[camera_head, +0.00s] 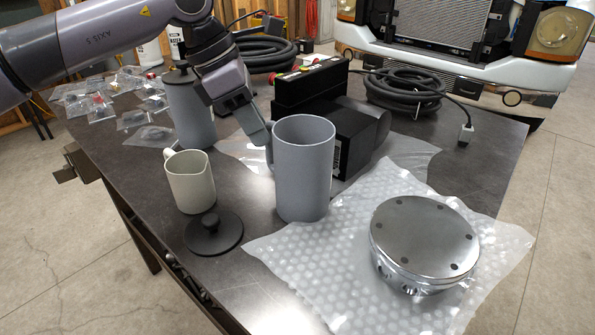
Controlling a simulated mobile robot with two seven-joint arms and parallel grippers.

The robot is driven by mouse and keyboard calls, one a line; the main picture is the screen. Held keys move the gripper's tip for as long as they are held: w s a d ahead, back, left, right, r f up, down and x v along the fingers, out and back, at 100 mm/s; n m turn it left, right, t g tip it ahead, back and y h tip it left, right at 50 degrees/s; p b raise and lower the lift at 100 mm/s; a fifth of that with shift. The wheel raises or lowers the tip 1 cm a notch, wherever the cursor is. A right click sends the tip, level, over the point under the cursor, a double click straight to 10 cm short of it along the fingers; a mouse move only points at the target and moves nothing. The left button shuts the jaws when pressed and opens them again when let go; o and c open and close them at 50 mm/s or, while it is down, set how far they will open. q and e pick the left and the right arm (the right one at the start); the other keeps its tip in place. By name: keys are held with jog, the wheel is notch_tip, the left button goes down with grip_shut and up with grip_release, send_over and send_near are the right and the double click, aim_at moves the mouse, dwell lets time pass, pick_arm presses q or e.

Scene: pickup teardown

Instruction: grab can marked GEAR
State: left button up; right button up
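No marking GEAR can be read on anything in view. Two pale cans, one (149,53) and another with dark print (177,42), stand at the back left, partly hidden behind my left arm. Their print is too small to read. My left gripper (262,132) reaches down over the table to the left side of a tall grey mug (305,170), by its handle. The fingers overlap in this view, so I cannot tell whether they are open or shut, or touch the handle. The mug stands upright. My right gripper is not in view.
A lidded grey canister (188,105), a cream pitcher (189,182) and a black lid (213,232) stand left of the mug. A metal disc part (424,240) lies on bubble wrap (345,285). Black equipment (310,88) and coiled hoses (404,90) stand behind.

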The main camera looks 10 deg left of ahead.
aim_at(271, 160)
pick_arm(q)
jog(key=x, duration=0.5)
jog(key=shift+w+f, duration=0.1)
jog(key=shift+w, duration=0.1)
jog(key=shift+c, duration=0.2)
grip_shut()
jog(key=shift+r, duration=0.3)
notch_tip(271, 160, up, 19)
jog(key=p, duration=0.2)
jog(key=shift+r, duration=0.2)
dwell(0.5)
